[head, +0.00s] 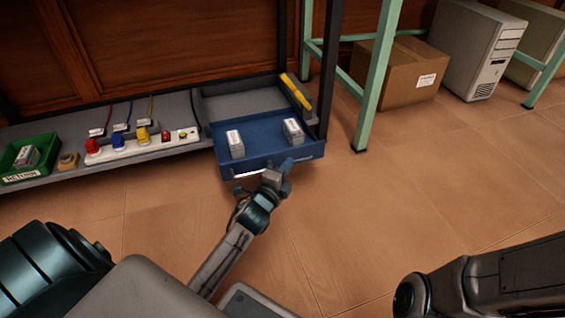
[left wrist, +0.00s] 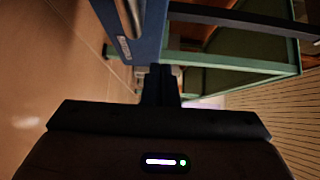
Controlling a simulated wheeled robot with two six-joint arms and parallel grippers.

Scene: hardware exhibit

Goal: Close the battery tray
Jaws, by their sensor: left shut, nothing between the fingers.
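The blue battery tray (head: 262,163) is pulled out from the low grey shelf in the head view, with two grey batteries (head: 235,144) (head: 293,131) standing in it. A pale handle bar (head: 248,174) shows on its front. My left gripper (head: 284,172) is shut and empty at the tray's front, right of that bar. Whether it touches the front, I cannot tell. In the left wrist view the blue front (left wrist: 152,35) and a metal handle (left wrist: 128,18) lie just beyond the shut fingers (left wrist: 160,82). My right gripper is not in view; only part of my right arm shows.
A white power strip (head: 145,147) with coloured plugs and a green bin (head: 28,160) are on the shelf to the left. A dark shelf post (head: 328,70) and a green table leg (head: 376,85) stand right of the tray. The tiled floor in front is clear.

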